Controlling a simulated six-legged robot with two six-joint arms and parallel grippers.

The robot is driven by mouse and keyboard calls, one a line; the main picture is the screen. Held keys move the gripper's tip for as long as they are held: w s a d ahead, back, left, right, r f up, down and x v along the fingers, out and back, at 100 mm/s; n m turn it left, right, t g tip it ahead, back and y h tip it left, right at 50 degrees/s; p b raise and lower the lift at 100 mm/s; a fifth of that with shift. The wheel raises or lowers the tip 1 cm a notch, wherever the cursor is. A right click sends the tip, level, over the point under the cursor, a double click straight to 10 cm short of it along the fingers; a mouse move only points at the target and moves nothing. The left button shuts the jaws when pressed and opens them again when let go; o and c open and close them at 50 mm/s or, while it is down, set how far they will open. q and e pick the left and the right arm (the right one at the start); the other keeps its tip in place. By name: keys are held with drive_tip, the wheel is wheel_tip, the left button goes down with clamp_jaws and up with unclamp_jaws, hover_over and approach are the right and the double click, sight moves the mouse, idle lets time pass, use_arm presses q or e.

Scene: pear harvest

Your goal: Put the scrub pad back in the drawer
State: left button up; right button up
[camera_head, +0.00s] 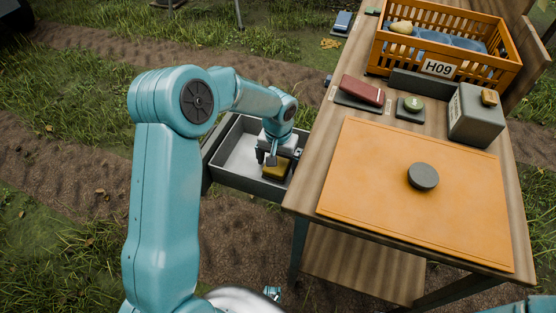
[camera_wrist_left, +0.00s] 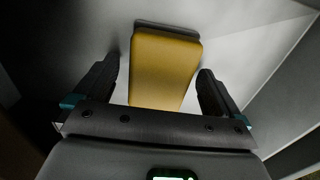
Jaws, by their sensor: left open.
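The scrub pad (camera_head: 275,171), yellow with a dark underside, lies in the open grey drawer (camera_head: 226,178) at the left side of the table. My left gripper (camera_head: 266,158) reaches down into the drawer at the pad. In the left wrist view the pad (camera_wrist_left: 165,68) lies on the pale drawer floor, in line with the gap between the two dark fingers. My left gripper (camera_wrist_left: 158,90) is open there, one finger to each side of the pad, with no clear contact.
The wooden table (camera_head: 318,178) carries an orange mat (camera_head: 400,235) with a dark round disc (camera_head: 423,176). Behind it are a red-brown block (camera_head: 362,91), a small green-topped item (camera_head: 413,103), a grey box (camera_head: 474,118) and an orange crate (camera_head: 437,68) marked H09.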

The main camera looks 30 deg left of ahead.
use_arm(q)
wheel_tip(320, 180, up, 12)
drive_tip(key=p, duration=0.1)
drive_tip(key=shift+r, duration=0.15)
idle(0.5)
